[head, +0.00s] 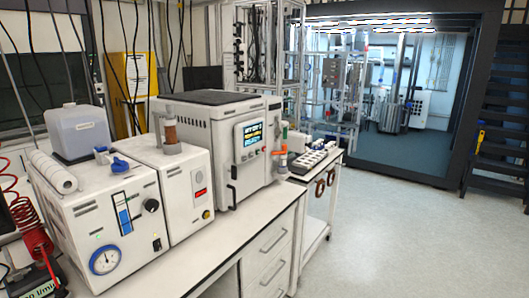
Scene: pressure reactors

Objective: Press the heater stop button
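I cannot pick out a button marked as the heater stop. A white bench unit (245,135) with a lit display (248,140) stands on the white bench. To its left is a narrower white unit (182,180) with a small red part (200,193) on its front; I cannot tell whether that is a button. At the front left is a white box (105,230) with a round gauge (104,260), a blue-marked indicator (124,213) and a black knob (151,206). My gripper is not in view.
The bench top (225,240) is bare in front of the units. A trolley (325,190) stands beyond the bench. Grey floor (400,235) lies open to the right. A red coiled hose (28,225) hangs at the left. Dark shelving or stairs (498,150) stand at the right.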

